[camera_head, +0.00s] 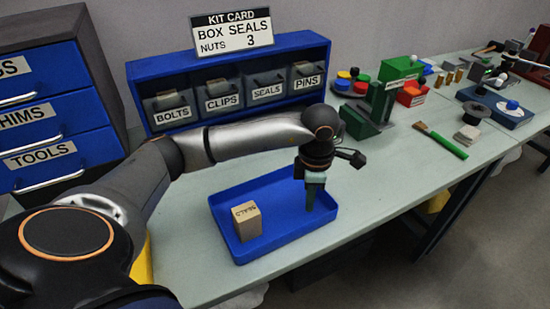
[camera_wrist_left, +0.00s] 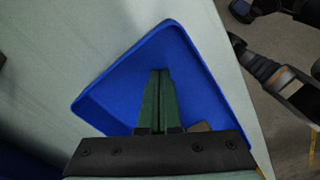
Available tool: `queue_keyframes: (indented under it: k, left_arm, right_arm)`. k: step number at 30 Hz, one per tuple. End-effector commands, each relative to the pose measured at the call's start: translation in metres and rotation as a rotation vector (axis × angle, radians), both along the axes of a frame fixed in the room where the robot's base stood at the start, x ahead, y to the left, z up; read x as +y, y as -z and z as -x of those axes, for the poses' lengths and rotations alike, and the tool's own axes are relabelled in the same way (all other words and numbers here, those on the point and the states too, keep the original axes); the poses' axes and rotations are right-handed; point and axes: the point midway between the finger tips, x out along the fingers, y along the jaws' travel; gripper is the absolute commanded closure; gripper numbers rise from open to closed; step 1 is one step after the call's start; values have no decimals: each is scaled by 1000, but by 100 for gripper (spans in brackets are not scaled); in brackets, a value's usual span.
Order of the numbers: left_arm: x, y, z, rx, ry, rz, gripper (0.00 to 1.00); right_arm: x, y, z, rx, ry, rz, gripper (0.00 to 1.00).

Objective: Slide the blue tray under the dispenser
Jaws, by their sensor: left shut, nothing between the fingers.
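The blue tray (camera_head: 288,236) lies on the pale bench, near its front edge. A small tan box labelled SEALS (camera_head: 246,221) stands in its left part. My left gripper (camera_head: 310,207) points down inside the right part of the tray. Its green fingers are closed together with nothing between them. In the left wrist view the shut fingers (camera_wrist_left: 160,75) are over the floor of the tray (camera_wrist_left: 195,62); whether they touch it I cannot tell. The tan box is mostly hidden there. A dark green stand (camera_head: 378,103), perhaps the dispenser, is farther right and back on the bench.
A blue rack (camera_head: 318,55) with labelled bins stands behind the tray. A blue drawer unit (camera_head: 55,115) is at left. Clear bench lies between tray and green stand. A green-handled brush (camera_head: 443,140) and several small parts lie to the right.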

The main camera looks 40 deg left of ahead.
Motion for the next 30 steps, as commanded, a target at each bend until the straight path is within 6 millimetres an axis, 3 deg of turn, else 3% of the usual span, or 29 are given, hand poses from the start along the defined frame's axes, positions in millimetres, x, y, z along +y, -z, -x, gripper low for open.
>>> queue_keyframes:
  k: [12,26,30]
  left_arm:
    - [-16,1,-38,-1,-1,1,100]
    - [-19,0,-44,0,0,0,100]
    - [-23,1,-54,-1,-1,2,100]
  right_arm:
    - [0,14,0,0,0,0,58]
    - [0,15,0,1,1,-1,58]
    - [0,19,0,0,1,-1,58]
